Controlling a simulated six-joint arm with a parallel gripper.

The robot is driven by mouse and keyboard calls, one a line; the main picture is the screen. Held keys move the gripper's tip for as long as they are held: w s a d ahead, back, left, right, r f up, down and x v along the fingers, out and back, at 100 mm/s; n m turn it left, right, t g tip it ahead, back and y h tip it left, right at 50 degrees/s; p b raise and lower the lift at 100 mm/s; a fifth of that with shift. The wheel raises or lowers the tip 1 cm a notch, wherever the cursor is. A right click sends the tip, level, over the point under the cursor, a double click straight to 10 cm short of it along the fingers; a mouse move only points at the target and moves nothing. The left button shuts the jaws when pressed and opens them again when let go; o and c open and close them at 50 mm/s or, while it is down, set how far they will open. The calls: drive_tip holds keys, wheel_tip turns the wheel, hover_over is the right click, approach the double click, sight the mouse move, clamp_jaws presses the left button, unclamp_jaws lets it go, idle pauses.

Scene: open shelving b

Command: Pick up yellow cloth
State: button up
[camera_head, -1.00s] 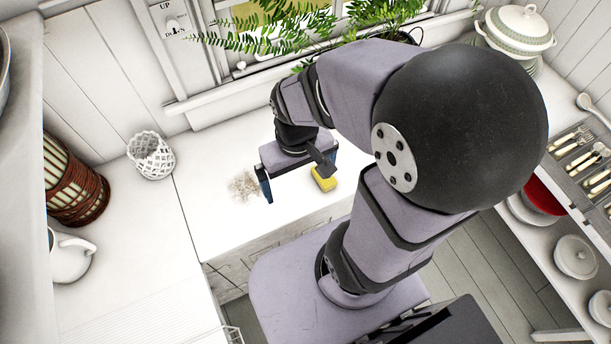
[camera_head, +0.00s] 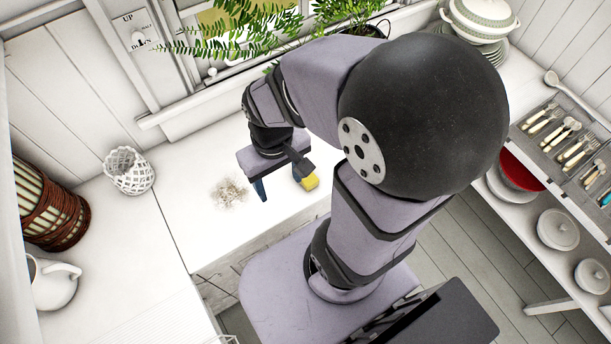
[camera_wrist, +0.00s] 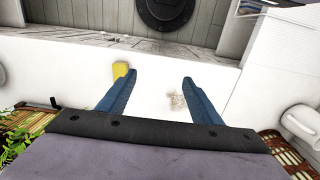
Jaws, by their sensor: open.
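The yellow cloth (camera_head: 311,182) looks like a small yellow block on the white counter, near its front edge. It also shows in the wrist view (camera_wrist: 121,69), beside the tip of the left finger and outside the space between the fingers. My gripper (camera_head: 279,186) points down over the counter, just left of the cloth in the head view. In the wrist view my gripper (camera_wrist: 159,80) has its two blue fingers wide apart with nothing between them. I cannot tell whether a finger touches the cloth. My wrist hides part of the counter behind it.
A patch of crumbs (camera_head: 229,193) lies left of my gripper. A white lattice pot (camera_head: 129,171), a brown slatted basket (camera_head: 47,207) and a white jug (camera_head: 52,282) stand farther left. A fern (camera_head: 240,35) hangs over the back. The counter between pot and crumbs is clear.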

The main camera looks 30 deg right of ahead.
drive_tip(key=s+d+f+m+g+y+b, duration=0.1)
drive_tip(key=d+f+m+b, duration=0.2)
drive_tip(key=f, duration=0.4)
drive_tip(key=s+d+f+m+g+b, duration=0.1)
drive_tip(key=d+f+g+b, duration=0.15)
drive_tip(key=d+f, duration=0.3)
drive_tip(key=w+d+n+t, duration=0.1)
drive_tip(key=w, duration=0.2)
drive_tip(key=w+d+f+n+t, duration=0.1)
drive_tip(key=w, duration=0.2)
drive_tip(key=w+d+n+t, duration=0.1)
drive_tip(key=w, duration=0.2)
drive_tip(key=shift+w+d+f+h, duration=0.3)
drive_tip(key=shift+w+f+h, duration=0.05)
drive_tip(key=shift+w+h, duration=0.05)
drive_tip(key=shift+w+d+n+t, duration=0.15)
drive_tip(key=shift+w+n+t, duration=0.2)
drive_tip(key=shift+n, duration=0.45)
